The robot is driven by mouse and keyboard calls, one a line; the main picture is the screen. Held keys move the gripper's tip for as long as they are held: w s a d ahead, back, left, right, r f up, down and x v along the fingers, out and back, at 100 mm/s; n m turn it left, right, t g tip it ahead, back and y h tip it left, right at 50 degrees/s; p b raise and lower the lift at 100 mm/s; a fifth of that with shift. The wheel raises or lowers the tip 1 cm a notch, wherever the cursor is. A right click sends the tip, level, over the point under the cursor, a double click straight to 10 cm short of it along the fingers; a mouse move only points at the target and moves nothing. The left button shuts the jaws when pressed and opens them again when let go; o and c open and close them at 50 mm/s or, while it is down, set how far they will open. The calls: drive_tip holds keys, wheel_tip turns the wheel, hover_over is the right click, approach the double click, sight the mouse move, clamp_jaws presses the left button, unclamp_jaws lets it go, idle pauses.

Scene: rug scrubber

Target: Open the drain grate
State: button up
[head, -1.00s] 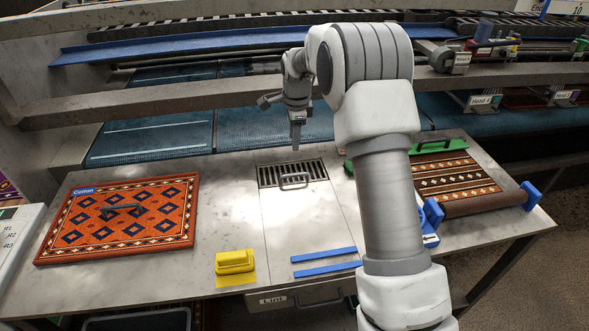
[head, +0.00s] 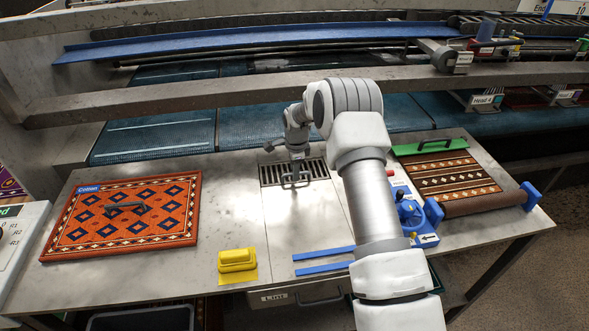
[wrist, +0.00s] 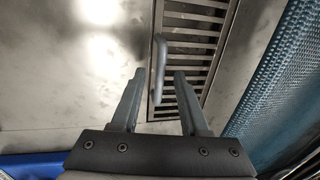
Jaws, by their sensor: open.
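The drain grate (head: 318,168) is a dark slotted panel set into the steel table's back middle, with a grey bar handle (head: 290,183) at its front edge. It lies flat in its opening. In the wrist view the grate (wrist: 198,40) is at upper right, and its handle (wrist: 158,62) stands up along the near side. My gripper (head: 296,178) is right above the handle in the head view. In the wrist view my gripper's two fingers (wrist: 156,72) are apart, with the handle's lower end between their tips. Whether they touch it I cannot tell.
An orange patterned rug sample (head: 125,215) lies left and a brown rug (head: 445,180) right. A yellow brush block (head: 238,261) and blue strips (head: 322,260) lie in front. A blue-knobbed control (head: 408,213) stands beside my arm. A beam (head: 200,100) crosses behind.

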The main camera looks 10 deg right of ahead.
clamp_jaws()
idle(1.4)
